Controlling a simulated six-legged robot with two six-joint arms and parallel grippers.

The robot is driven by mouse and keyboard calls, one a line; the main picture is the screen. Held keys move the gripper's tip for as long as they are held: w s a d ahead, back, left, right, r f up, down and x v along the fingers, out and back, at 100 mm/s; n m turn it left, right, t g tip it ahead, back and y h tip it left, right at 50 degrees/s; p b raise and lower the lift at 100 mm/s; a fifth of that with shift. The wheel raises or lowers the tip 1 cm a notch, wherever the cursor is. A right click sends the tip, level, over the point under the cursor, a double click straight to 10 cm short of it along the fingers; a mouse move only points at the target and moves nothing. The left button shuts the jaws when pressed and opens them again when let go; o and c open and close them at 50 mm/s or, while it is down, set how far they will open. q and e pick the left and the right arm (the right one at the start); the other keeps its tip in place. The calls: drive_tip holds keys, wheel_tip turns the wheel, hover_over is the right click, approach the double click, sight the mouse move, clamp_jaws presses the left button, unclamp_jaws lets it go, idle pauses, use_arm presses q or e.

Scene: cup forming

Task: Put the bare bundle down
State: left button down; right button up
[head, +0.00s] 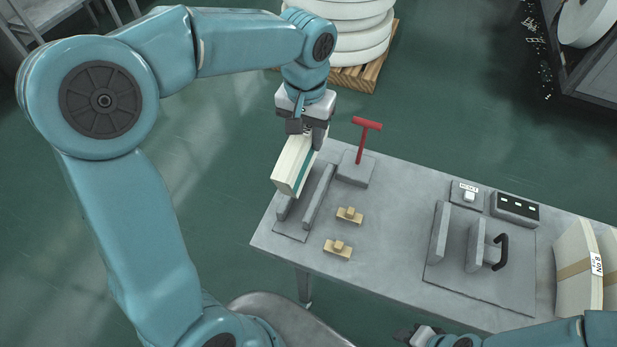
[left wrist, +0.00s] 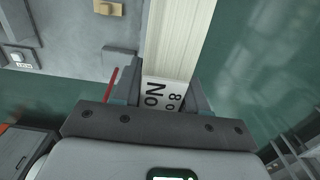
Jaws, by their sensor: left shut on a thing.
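The bare bundle (head: 288,170) is a cream block of stacked sheets with a dark teal stripe along one side in the head view. My left gripper (head: 305,138) is shut on its upper end and holds it tilted by the table's left end. The bundle also shows in the left wrist view (left wrist: 180,40), between the fingers, with a white printed label (left wrist: 163,95) at the near end. A grey two-rail holder (head: 319,197) stands just right of and below the bundle; I cannot tell whether they touch. My right gripper (head: 415,334) shows only partly at the bottom edge; its jaws are unclear.
On the grey table (head: 385,245) stand a red-handled lever (head: 366,125), two small brass blocks (head: 349,214), a clamp fixture (head: 478,250) and a control box (head: 515,207). Banded bundles (head: 575,275) stand at the right. White rolls (head: 350,40) sit on a pallet behind.

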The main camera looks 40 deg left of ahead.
use_arm(q)
wheel_tip(320, 180, down, 14)
drive_tip(key=shift+r, duration=0.15)
idle(0.3)
drive_tip(key=c, duration=0.6)
unclamp_jaws()
wheel_tip(320, 180, up, 12)
drive_tip(key=shift+r, duration=0.1)
